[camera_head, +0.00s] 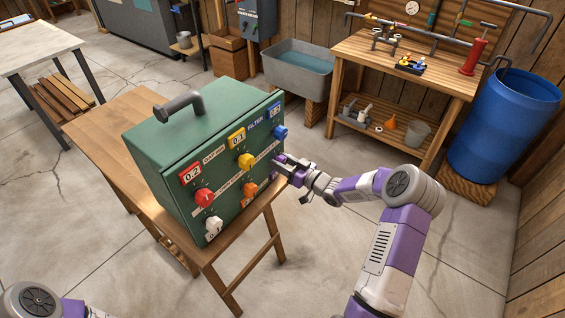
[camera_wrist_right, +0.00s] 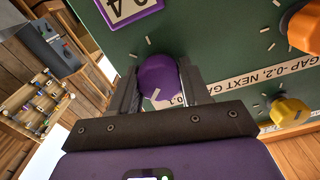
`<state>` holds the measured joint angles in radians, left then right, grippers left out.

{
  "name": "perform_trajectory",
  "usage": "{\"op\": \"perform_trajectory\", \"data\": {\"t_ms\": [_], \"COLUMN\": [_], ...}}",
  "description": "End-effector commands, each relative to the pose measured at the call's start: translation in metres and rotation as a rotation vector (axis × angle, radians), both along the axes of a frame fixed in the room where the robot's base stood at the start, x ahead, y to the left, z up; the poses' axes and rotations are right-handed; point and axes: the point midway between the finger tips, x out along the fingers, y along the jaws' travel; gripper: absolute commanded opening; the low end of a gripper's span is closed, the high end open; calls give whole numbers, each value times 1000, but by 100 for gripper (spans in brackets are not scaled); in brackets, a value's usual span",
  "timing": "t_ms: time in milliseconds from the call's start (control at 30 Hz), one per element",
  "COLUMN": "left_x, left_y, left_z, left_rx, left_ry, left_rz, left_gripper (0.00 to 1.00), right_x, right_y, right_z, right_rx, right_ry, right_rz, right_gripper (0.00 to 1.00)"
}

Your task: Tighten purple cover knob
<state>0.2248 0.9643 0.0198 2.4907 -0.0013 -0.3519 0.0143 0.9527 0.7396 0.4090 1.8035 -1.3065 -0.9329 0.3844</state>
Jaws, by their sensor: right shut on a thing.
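The purple cover knob (camera_wrist_right: 158,79) sits on the green panel of the box and is between my right gripper's fingers in the right wrist view. My right gripper (camera_wrist_right: 158,88) is shut on it. In the head view, my right gripper (camera_head: 283,166) is at the right side of the green box (camera_head: 160,143), and the purple knob is hidden or too small to tell there. A purple-framed number tag (camera_wrist_right: 126,8) is above the knob in the wrist view. My left gripper is out of view; only part of my left arm shows at the lower left.
The box stands on a wooden trestle table (camera_head: 108,128). Its panel also bears red (camera_head: 204,198), yellow (camera_head: 246,161), blue (camera_head: 280,132), orange (camera_head: 250,190) and white (camera_head: 213,226) knobs. A wooden bench (camera_head: 385,60) and blue barrel (camera_head: 505,125) stand to the right. Floor between is clear.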

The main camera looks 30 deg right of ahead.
Motion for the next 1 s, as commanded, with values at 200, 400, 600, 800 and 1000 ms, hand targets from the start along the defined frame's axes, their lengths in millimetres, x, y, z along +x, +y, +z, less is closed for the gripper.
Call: {"op": "perform_trajectory", "data": {"t_ms": [200, 400, 600, 800, 1000], "left_x": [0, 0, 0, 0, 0], "left_y": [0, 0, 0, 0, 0], "left_z": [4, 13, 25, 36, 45], "left_rx": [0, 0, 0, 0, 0], "left_ry": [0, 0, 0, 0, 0], "left_rz": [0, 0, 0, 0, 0], "left_gripper": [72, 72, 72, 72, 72], "right_x": [0, 0, 0, 0, 0], "right_y": [0, 0, 0, 0, -1], "right_z": [1, 1, 2, 2, 1], "right_rx": [33, 128, 284, 461, 637], "right_ry": [14, 54, 119, 191, 264], "right_rz": [0, 0, 1, 0, -1], "right_gripper": [16, 16, 16, 16, 16]}}
